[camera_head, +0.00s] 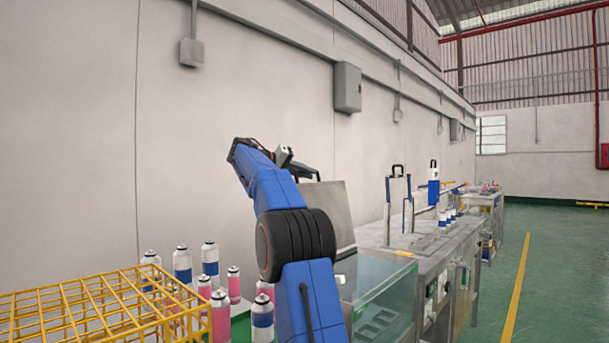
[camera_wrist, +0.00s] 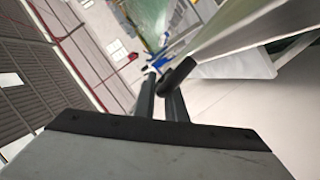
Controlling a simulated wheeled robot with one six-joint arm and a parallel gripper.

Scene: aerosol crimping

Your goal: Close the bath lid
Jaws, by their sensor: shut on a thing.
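The bath (camera_head: 375,280) is a glass-sided tank with water in it, right of my blue arm. Its grey lid (camera_head: 328,212) stands raised, nearly upright and leaning back at the rear of the bath. My gripper (camera_head: 312,172) is at the lid's upper left edge, partly hidden behind my own arm. In the wrist view, my gripper (camera_wrist: 160,98) has its two dark fingers shut on the dark lid handle (camera_wrist: 178,74). The lid also shows in the wrist view (camera_wrist: 240,40), stretching to the upper right from the handle.
A yellow wire crate (camera_head: 90,300) is at the lower left. Several white, blue and pink cans (camera_head: 210,262) stand beside it. A metal bench with crimping equipment (camera_head: 425,245) is right of the bath. The wall (camera_head: 230,100) is close behind; the green floor (camera_head: 540,270) is open at right.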

